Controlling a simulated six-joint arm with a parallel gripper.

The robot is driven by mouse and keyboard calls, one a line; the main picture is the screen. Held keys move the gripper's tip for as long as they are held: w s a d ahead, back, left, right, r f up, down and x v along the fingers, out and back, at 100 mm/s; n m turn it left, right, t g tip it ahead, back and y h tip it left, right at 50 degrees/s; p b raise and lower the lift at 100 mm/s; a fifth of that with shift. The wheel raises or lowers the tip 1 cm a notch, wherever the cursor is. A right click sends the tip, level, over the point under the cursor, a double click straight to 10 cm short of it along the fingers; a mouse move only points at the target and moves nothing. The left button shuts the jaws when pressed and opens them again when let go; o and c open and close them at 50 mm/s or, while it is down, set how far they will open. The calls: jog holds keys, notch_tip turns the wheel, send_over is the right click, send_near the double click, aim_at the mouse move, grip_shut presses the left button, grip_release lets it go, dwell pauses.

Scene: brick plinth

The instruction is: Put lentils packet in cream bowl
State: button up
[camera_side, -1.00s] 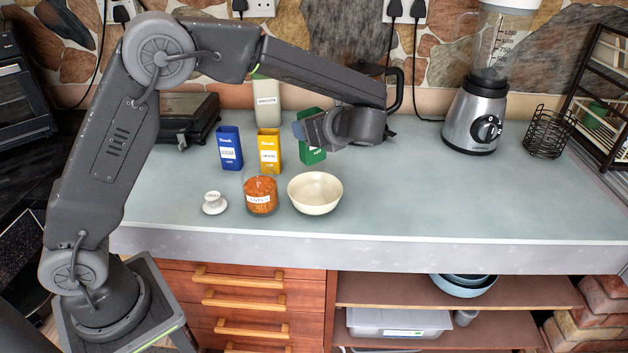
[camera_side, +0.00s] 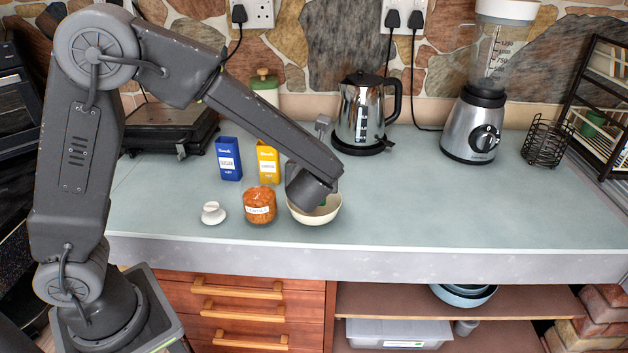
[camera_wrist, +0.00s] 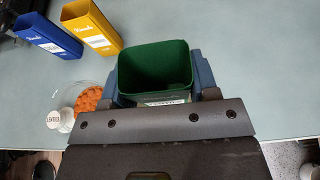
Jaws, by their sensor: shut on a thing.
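My gripper (camera_side: 312,198) is low over the cream bowl (camera_side: 331,214) in the side view. It is shut on a green packet, and a sliver of green shows below the gripper at the bowl. In the wrist view the green packet (camera_wrist: 155,70) is open-topped, between the blue fingers of my gripper (camera_wrist: 158,78), with a white label too small to read. The bowl does not show clearly there. My gripper covers much of the bowl in the side view, so I cannot tell whether the packet touches its bottom.
A jar of orange lentils (camera_side: 259,205) stands just left of the bowl, with a white lid (camera_side: 213,213) beside it. Blue (camera_side: 229,160) and yellow (camera_side: 268,163) packets stand behind. A kettle (camera_side: 362,112) and blender (camera_side: 473,125) stand farther back. The counter right of the bowl is clear.

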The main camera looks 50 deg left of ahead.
jog(key=shift+f, duration=1.4)
jog(key=shift+f, duration=0.25)
jog(key=shift+f, duration=0.35)
jog(key=o, duration=1)
